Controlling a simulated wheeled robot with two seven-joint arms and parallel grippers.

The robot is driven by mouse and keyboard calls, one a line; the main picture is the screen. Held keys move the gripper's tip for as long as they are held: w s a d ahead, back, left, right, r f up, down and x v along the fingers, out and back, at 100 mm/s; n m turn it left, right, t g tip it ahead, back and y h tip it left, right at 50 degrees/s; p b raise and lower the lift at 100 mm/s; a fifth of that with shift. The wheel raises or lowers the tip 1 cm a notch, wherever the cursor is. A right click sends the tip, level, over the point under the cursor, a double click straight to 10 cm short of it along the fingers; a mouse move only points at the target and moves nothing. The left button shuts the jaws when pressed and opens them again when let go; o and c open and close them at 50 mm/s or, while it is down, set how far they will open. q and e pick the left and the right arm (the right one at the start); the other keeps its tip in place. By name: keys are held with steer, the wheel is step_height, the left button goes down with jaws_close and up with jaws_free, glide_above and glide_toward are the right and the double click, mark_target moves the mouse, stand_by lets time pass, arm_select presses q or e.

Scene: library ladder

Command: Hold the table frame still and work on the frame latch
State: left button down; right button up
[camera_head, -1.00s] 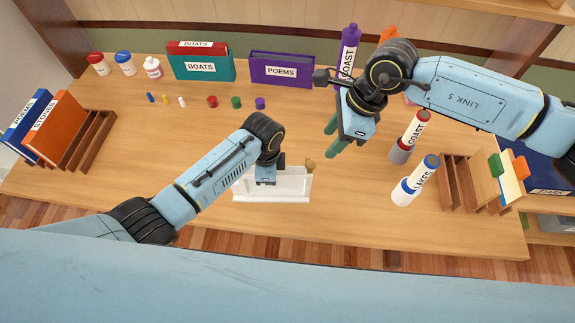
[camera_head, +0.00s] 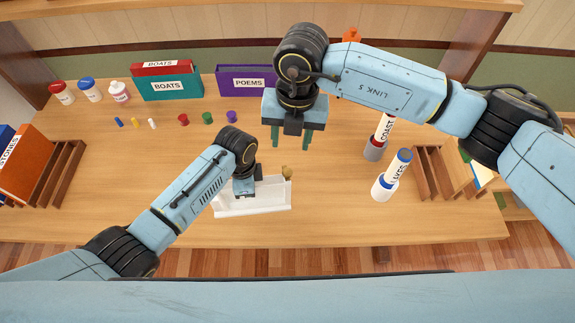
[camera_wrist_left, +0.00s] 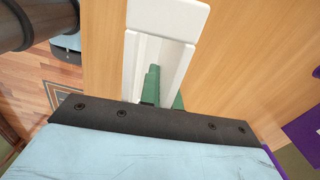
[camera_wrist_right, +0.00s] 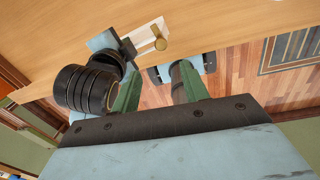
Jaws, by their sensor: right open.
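The white table frame (camera_head: 275,194) stands near the front edge of the table, with a brass-coloured knob (camera_head: 287,171), seemingly the frame latch, at its right end. My left gripper (camera_head: 245,192) reaches down into the frame. In the left wrist view its green fingers (camera_wrist_left: 160,92) sit close together between the frame's white walls (camera_wrist_left: 180,22); whether they clamp a wall is hidden. My right gripper (camera_head: 290,141) is open and empty, fingers pointing down, above and behind the knob. The right wrist view shows the knob (camera_wrist_right: 160,43) apart from its fingers (camera_wrist_right: 158,92).
Tubes labelled COAST (camera_head: 384,129) and LAKES (camera_head: 397,168) stand on the right beside a wooden rack (camera_head: 432,170). Teal BOATS box (camera_head: 168,88), purple POEMS box (camera_head: 246,83), jars and small pegs line the back. An orange book (camera_head: 25,165) leans at left.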

mark_target(288, 171)
steer(key=f+m, duration=0.2)
steer(key=f, duration=0.1)
steer(key=f+m, duration=0.2)
steer(key=f, duration=0.2)
steer(key=f+m, duration=0.1)
steer(key=f, duration=0.3)
steer(key=shift+s+a+m+h, duration=0.1)
steer(key=shift+a+m+h, duration=0.2)
steer(key=shift+m+h, duration=0.1)
jaws_close()
